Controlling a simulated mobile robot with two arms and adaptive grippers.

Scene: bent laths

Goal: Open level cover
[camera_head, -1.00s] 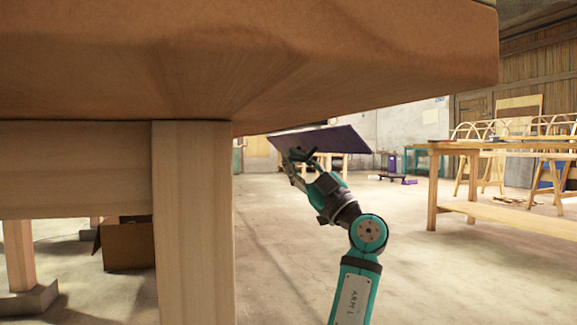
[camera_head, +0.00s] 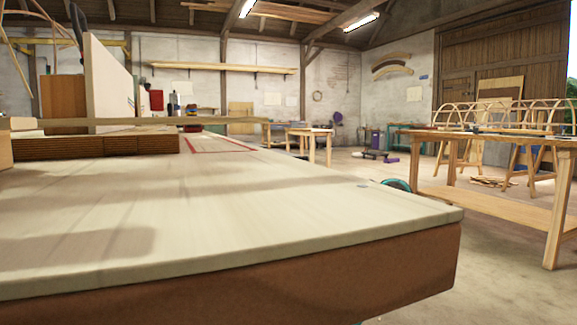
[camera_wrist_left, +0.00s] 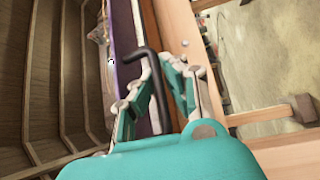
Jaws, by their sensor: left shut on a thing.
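In the left wrist view, a purple panel (camera_wrist_left: 123,35) with a pale edge stands on edge, seemingly the level cover. A black bent handle (camera_wrist_left: 157,85) lies beside it. My left gripper (camera_wrist_left: 168,72) has its teal and white fingers around this handle and is shut on it. The cover stands between a brown slatted interior (camera_wrist_left: 45,80) on the left and a wooden beam on the right. In the head view, the worktable hides the cover and the left gripper. My right gripper is in neither view.
The large pale worktable (camera_head: 250,215) fills the head view's front, with a thick brown edge. Boards and a long lath (camera_head: 140,122) lie at its left. A wooden bench (camera_head: 490,180) with bent laths stands right.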

